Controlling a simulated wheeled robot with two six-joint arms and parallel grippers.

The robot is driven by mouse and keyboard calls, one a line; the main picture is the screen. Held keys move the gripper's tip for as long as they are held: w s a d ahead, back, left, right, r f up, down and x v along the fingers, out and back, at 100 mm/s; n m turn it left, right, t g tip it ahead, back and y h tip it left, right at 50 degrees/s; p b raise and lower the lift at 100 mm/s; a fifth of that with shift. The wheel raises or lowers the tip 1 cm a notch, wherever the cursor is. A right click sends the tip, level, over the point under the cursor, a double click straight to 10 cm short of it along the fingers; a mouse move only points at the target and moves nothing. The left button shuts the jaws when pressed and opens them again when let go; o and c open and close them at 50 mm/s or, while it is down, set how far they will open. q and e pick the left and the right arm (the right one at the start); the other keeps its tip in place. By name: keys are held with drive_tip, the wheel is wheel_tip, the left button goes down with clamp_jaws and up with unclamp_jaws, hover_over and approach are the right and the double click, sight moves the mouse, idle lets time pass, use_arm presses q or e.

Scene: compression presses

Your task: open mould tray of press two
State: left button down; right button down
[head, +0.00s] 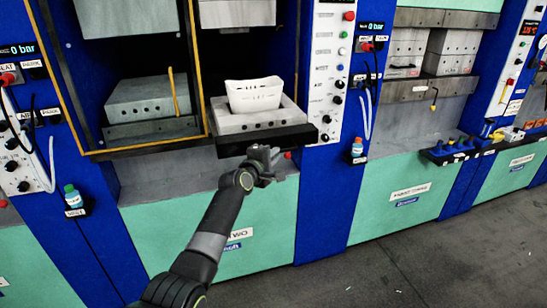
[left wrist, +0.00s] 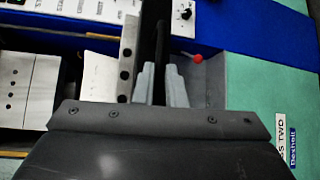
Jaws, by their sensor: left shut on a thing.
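Press two is the teal and blue press in the middle, with a partly visible "WO" label (head: 237,233) on its front. Its dark mould tray (head: 265,141) sticks out at the front of the opening, under a grey mould block (head: 232,121). My left gripper (head: 268,160) is at the tray's front edge. In the left wrist view its pale fingers (left wrist: 160,85) are closed around a dark bar (left wrist: 160,45) of the tray. A red knob (left wrist: 198,58) shows just beside the fingers. My right gripper is not in view.
A white basket (head: 255,95) stands on the mould block. A yellow-edged frame (head: 207,70) borders the opening on the left. A control panel (head: 327,75) is on the right, with a blue bottle (head: 357,147) below it.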

use_arm(q)
drive_tip(key=c, duration=1.5)
unclamp_jaws()
drive_tip(key=shift+w+d+f, duration=0.1)
drive_tip(key=shift+d+f, duration=0.05)
drive_tip(key=shift+f, duration=0.1)
drive_tip(key=shift+r, duration=0.1)
drive_tip(key=b+v, duration=0.1)
drive_tip(key=v, duration=1.6)
